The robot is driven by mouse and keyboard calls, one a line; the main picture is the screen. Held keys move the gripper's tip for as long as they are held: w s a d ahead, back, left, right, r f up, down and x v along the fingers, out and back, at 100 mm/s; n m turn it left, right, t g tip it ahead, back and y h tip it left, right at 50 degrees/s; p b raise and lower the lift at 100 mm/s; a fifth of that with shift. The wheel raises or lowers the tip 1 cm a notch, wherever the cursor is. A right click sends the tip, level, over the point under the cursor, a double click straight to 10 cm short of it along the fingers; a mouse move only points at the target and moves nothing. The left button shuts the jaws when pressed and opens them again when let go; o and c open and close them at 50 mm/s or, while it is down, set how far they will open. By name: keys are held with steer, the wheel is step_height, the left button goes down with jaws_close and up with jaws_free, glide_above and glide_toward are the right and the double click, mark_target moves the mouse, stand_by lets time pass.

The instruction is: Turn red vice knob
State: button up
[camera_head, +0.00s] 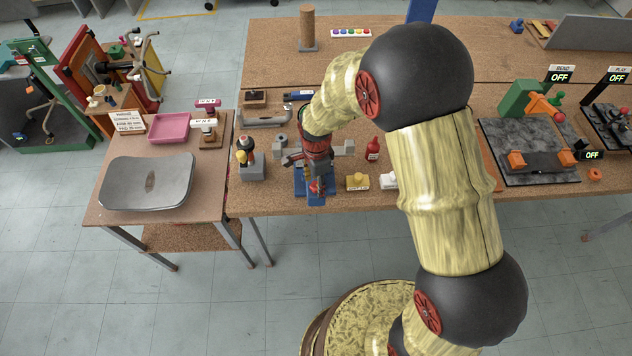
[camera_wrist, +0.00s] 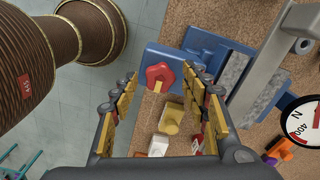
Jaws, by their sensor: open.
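The blue vice (camera_head: 316,197) stands near the front edge of the workbench, under my gripper in the head view. Its red star-shaped knob (camera_head: 317,187) faces the front edge. In the wrist view the red knob (camera_wrist: 160,77) shows against the blue vice body (camera_wrist: 212,50), with grey jaws to the right. My gripper (camera_wrist: 158,74) is open and empty. Its two yellow-padded fingers lie left and right of the knob in the wrist view. I cannot tell how far the fingertips are from the knob; no contact shows. In the head view my wrist hides part of the vice.
A yellow block (camera_head: 357,182), a white block (camera_head: 388,181) and a red bottle (camera_head: 373,149) stand right of the vice. A grey block with small knobs (camera_head: 252,167) stands left. A round dial (camera_wrist: 302,122) shows at the wrist view's right. Floor lies in front of the bench.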

steer(key=shift+c, duration=0.7)
steer(key=c, duration=1)
